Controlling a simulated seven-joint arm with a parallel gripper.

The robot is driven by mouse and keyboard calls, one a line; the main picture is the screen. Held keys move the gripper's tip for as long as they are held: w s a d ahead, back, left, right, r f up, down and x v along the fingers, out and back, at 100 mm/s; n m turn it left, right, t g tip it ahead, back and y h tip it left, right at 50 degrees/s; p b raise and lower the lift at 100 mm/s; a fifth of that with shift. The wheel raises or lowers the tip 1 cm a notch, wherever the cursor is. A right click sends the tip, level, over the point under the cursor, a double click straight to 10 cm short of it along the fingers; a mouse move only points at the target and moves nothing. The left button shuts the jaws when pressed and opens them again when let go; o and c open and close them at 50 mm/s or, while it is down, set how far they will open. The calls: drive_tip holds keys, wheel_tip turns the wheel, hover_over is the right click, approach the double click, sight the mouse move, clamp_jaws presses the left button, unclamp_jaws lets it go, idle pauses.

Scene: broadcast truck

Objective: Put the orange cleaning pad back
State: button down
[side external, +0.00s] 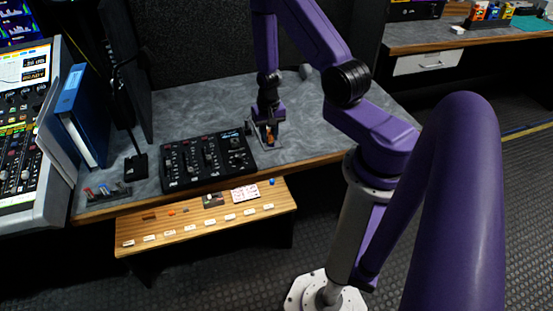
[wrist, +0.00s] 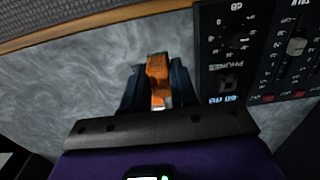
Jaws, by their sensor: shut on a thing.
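My gripper (side external: 268,138) is above the grey desktop, just right of the black mixer (side external: 208,160). It is shut on a small orange block (side external: 270,139), which looks like the orange cleaning pad. In the wrist view the orange block (wrist: 158,72) stands out between the two dark fingers of my gripper (wrist: 157,88), with a greenish far end and a pale patch near its base. The grey desk surface is behind it, and I cannot tell whether the block touches it.
A wooden shelf (side external: 205,238) with several white labels and small items juts out below the desk's front edge. A blue binder (side external: 82,112) and a microphone stand (side external: 136,166) are at left. The mixer (wrist: 262,45) is close on the right in the wrist view. The desk behind my gripper is mostly clear.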

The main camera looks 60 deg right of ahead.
sight(277, 159)
drive_tip(key=shift+s+d+f, duration=0.1)
drive_tip(key=shift+s+f, duration=0.3)
drive_tip(key=shift+f, duration=0.9)
drive_tip(key=shift+s+d+f, duration=0.15)
drive_tip(key=shift+s+f, duration=0.25)
drive_tip(key=shift+f, duration=0.85)
drive_tip(key=shift+s+d+f, duration=0.1)
drive_tip(key=shift+s+f, duration=0.3)
drive_tip(key=shift+f, duration=0.9)
drive_tip(key=shift+f, duration=0.1)
drive_tip(key=c, duration=0.9)
unclamp_jaws()
